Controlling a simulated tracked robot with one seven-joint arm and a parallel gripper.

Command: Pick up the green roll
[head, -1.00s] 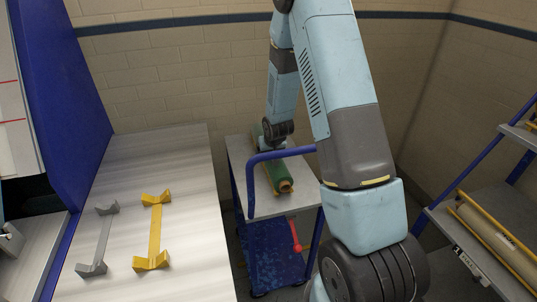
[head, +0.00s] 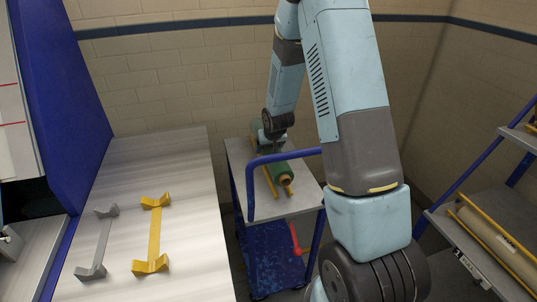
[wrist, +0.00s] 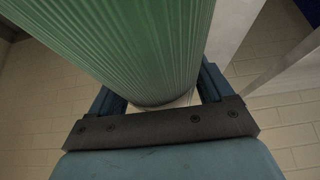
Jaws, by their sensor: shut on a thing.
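The green roll (head: 284,171) is above the small blue trolley (head: 305,203) near the back wall. Its brown core end points toward the head camera, and its far part is hidden behind my wrist. A yellow rail (head: 270,181) of its cradle shows beneath it, and the roll looks slightly raised from it. My gripper (head: 268,142) is around the far part of the roll. In the wrist view the ribbed green roll (wrist: 140,45) fills the space between the two blue fingers (wrist: 160,92), which are shut on it.
A long grey table (head: 195,215) at left bears a yellow cradle (head: 155,235) and a grey cradle (head: 101,243). The trolley's blue handle (head: 251,185) rises at its near side. A shelf rack (head: 440,215) at right holds a beige roll (head: 495,243).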

